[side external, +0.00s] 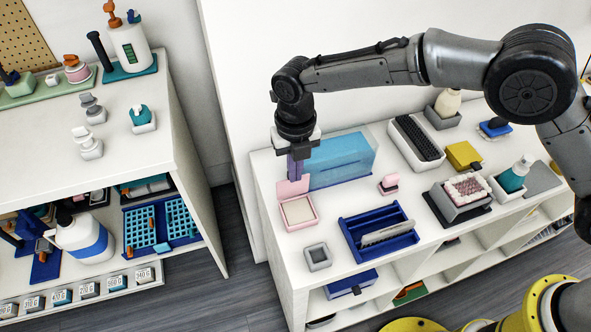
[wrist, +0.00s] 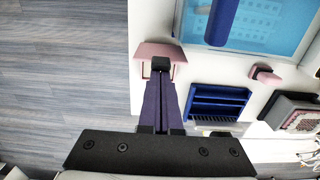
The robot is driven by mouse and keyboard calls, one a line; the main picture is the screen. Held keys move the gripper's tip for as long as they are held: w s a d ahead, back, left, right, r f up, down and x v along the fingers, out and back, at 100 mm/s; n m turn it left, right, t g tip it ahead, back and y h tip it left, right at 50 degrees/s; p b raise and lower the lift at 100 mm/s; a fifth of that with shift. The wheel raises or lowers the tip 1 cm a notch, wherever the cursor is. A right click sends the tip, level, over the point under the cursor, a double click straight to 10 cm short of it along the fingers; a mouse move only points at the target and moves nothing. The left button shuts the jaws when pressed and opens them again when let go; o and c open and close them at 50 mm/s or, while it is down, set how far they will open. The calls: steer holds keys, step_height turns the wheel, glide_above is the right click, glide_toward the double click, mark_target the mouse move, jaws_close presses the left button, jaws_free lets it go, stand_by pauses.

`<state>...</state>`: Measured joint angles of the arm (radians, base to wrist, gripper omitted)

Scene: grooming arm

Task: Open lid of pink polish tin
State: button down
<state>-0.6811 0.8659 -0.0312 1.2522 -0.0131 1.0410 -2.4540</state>
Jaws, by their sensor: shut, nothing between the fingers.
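The pink polish tin (side external: 298,213) sits at the left end of the white shelf top. Its tray with a pale filling is uncovered. Its pink lid (side external: 293,187) stands raised at the tin's back edge. My gripper (side external: 295,174) is shut and empty, pointing down right at the lid's upper edge. In the wrist view the dark fingertips (wrist: 161,67) overlap the pink lid (wrist: 148,51). I cannot tell whether they touch it. The fingers hide most of the tin's tray in that view.
A translucent blue box (side external: 341,160) stands close behind and right of my gripper. A blue divided tray (side external: 355,233) lies to the right, a small grey square holder (side external: 318,257) in front. A small pink item (side external: 389,184) stands further right. The shelf's left edge is near the tin.

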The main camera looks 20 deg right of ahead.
steer(key=shift+s, duration=0.15)
steer(key=s, duration=0.6)
steer(key=w+r, duration=0.3)
steer(key=r, duration=0.5)
steer(key=shift+w+r, duration=0.25)
steer(key=shift+r, duration=0.15)
